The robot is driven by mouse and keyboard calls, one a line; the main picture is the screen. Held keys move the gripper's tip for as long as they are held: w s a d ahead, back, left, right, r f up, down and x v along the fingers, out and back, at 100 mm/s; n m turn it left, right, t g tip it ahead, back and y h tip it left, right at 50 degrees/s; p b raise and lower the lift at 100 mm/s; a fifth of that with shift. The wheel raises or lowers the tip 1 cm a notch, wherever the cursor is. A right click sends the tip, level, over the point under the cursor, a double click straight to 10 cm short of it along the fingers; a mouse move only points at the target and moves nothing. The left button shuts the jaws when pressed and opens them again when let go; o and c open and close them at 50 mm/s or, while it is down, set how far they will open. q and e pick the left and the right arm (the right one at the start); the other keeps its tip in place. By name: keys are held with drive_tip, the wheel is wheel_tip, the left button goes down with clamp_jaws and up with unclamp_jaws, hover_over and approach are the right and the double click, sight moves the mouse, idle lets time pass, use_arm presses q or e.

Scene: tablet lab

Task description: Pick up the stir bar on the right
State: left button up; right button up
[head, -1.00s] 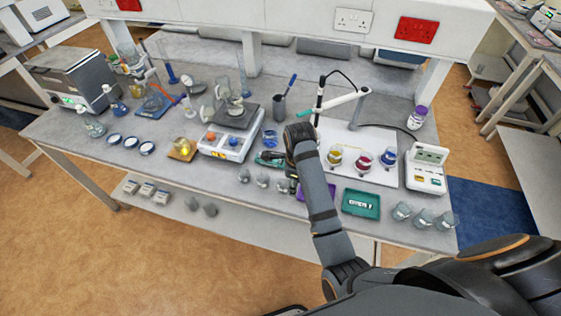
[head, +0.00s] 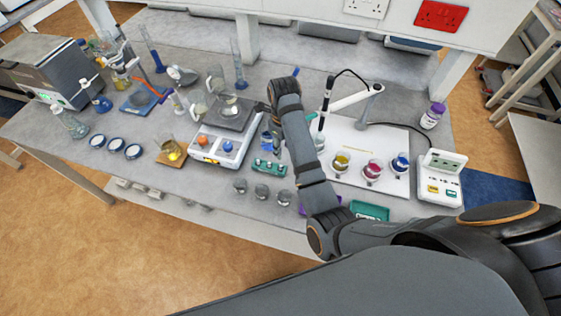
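My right arm comes in from the lower right and crosses the bench. Its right gripper (head: 262,107) is small and dark, pointing left beside the dark top plate of a white stirrer-like device (head: 215,147). Its fingers are too small and hidden to tell whether they are open or shut. A green tray (head: 370,210) lies near the front edge, partly hidden by my arm, and I cannot make out a stir bar in it. A small green rack (head: 269,167) stands right of the device. My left gripper is not in view.
Small glass beakers (head: 261,191) stand along the front edge. Beakers with yellow, red and blue liquid (head: 372,171) stand on a white board (head: 400,138), left of a white meter (head: 441,181). Glassware crowds the back left. A purple-capped bottle (head: 432,116) stands at right.

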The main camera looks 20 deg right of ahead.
sight(281, 165)
wheel_tip(281, 165, down, 5)
drive_tip(key=shift+w+r+p, duration=0.1)
drive_tip(key=shift+p, duration=0.45)
drive_tip(key=f+p, duration=0.1)
drive_tip(key=f, duration=0.1)
drive_tip(key=a+f+p, duration=0.1)
drive_tip(key=f, duration=0.1)
drive_tip(key=shift+f, duration=0.1)
drive_tip(key=shift+d+f, duration=0.15)
drive_tip(key=shift+f, duration=0.25)
clamp_jaws()
